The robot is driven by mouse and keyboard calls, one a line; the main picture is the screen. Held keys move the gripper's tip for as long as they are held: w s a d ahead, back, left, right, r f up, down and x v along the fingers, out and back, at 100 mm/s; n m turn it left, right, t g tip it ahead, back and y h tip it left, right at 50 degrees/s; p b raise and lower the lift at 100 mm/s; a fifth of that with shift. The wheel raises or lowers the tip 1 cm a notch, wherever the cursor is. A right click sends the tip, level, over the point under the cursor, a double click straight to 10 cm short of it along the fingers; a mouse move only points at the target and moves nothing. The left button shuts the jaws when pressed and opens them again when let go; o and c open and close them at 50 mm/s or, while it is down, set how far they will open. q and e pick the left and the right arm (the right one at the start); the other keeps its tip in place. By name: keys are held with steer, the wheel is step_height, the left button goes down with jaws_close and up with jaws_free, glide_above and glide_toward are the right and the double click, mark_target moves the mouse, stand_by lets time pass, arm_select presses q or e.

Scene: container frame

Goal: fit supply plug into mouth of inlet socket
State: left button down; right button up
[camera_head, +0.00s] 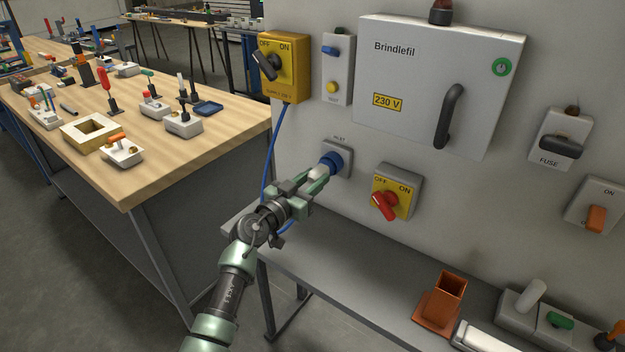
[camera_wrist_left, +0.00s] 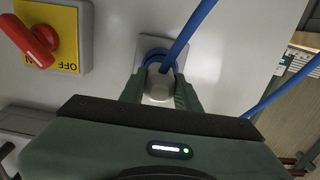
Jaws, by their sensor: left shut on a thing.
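The supply plug (camera_wrist_left: 158,90) is a pale grey body with a blue cable (camera_wrist_left: 200,28). My left gripper (camera_head: 318,178) is shut on it, and the fingers show on both sides of the plug in the left wrist view (camera_wrist_left: 160,92). The inlet socket (camera_head: 333,161) is a blue round mouth on a grey wall plate labelled INLET. The plug points at the socket and its front end is at the blue ring (camera_wrist_left: 152,54). The fingers and plug hide the contact, so I cannot tell how deep it sits. My right gripper is not in view.
A yellow supply switch (camera_head: 284,66) hangs above, with the cable (camera_head: 273,150) running down from it. A yellow-and-red switch (camera_head: 396,191) is close right of the socket. A grey shelf (camera_head: 345,262) lies below. A wooden bench (camera_head: 150,175) stands at left.

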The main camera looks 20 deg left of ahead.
arm_select(q)
steer(key=shift+r, duration=0.25)
steer(key=c, duration=1.2)
jaws_free()
steer(key=shift+w, duration=0.1)
steer(key=shift+o, duration=1.3)
steer(key=shift+d+f, duration=0.1)
steer(key=shift+w+f, duration=0.1)
steer(key=shift+w, duration=0.05)
steer(key=p+v, duration=0.1)
steer(key=v, duration=0.6)
steer(key=shift+s, duration=0.4)
steer(key=shift+s, duration=0.1)
